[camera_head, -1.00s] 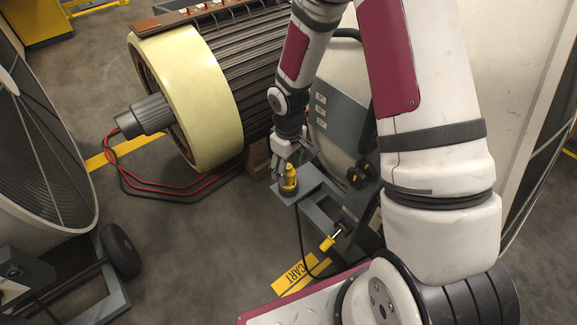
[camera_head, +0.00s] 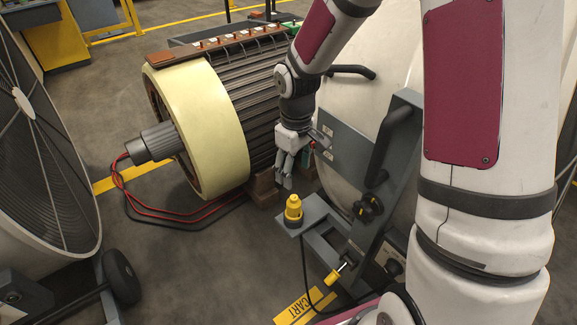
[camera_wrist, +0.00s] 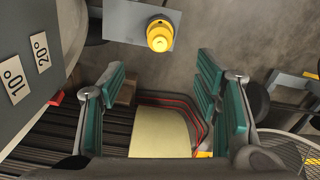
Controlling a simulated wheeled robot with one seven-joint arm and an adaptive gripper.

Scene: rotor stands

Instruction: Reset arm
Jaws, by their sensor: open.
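My gripper (camera_head: 285,172) hangs above and beside the small grey shelf of the cart, apart from everything. In the wrist view my gripper (camera_wrist: 165,95) shows teal finger pads spread wide with nothing between them. A yellow plug-like piece (camera_head: 293,208) stands upright on the grey shelf (camera_head: 318,212), clear of my fingers. It also shows in the wrist view, the yellow piece (camera_wrist: 160,36) on the shelf (camera_wrist: 118,25).
The rotor (camera_head: 225,120) with its cream end ring lies left of my gripper. Red and black cables (camera_head: 180,208) lie on the floor. A large fan (camera_head: 45,150) stands at far left. The cart's grey frame and black handle (camera_head: 392,140) are close on the right.

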